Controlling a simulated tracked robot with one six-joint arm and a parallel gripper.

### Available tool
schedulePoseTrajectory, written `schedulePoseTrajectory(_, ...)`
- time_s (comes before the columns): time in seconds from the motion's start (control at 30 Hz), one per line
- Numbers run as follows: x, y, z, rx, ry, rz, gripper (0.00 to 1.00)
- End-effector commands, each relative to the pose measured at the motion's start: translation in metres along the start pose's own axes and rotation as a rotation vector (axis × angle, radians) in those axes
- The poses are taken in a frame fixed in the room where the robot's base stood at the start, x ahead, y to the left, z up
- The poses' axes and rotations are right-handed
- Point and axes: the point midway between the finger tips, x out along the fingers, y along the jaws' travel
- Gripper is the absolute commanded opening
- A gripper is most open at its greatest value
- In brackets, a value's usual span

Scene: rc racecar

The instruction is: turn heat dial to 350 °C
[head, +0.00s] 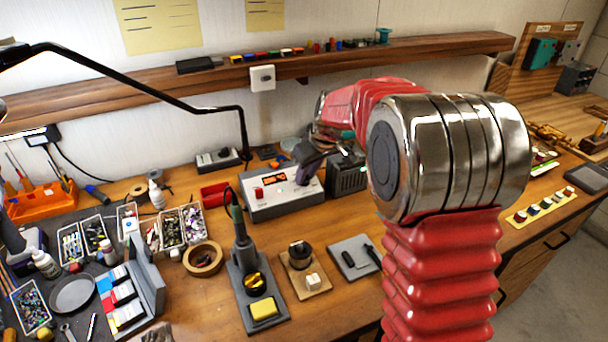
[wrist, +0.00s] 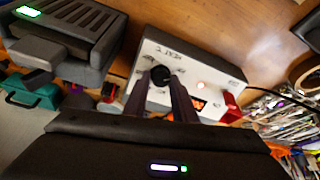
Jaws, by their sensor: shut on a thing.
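The soldering station (head: 285,203) is a light grey box with a lit orange display (head: 275,178) and a red button (head: 258,193). It stands on the bench near the wall. The wrist view shows it upside down, with the black heat dial (wrist: 160,74) and the display (wrist: 197,103). My gripper (head: 303,174) reaches down to the station's right part. In the wrist view my gripper (wrist: 161,81) has a dark finger on each side of the dial and is shut on it. The fingers hide the dial in the head view. I cannot read the display's digits.
A dark ribbed box (head: 346,174) stands just right of the station. A soldering iron in its stand (head: 243,262) is in front, its cable running to the station. A red tray (head: 216,193) and parts bins (head: 182,226) are to the left.

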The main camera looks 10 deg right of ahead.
Motion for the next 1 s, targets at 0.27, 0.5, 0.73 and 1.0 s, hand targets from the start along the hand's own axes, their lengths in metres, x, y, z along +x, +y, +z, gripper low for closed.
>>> schedulePoseTrajectory(0.27, 0.0024, -0.0021, 0.0051, 0.191, 0.004, 0.000, 0.02)
schedulePoseTrajectory(0.5, 0.0030, -0.0023, 0.0064, 0.412, 0.020, 0.008, 0.02)
schedulePoseTrajectory(0.73, 0.0034, -0.0028, 0.0076, 0.629, 0.036, 0.017, 0.02)
schedulePoseTrajectory(1.0, 0.0036, -0.0031, 0.0085, 0.883, 0.057, 0.027, 0.02)
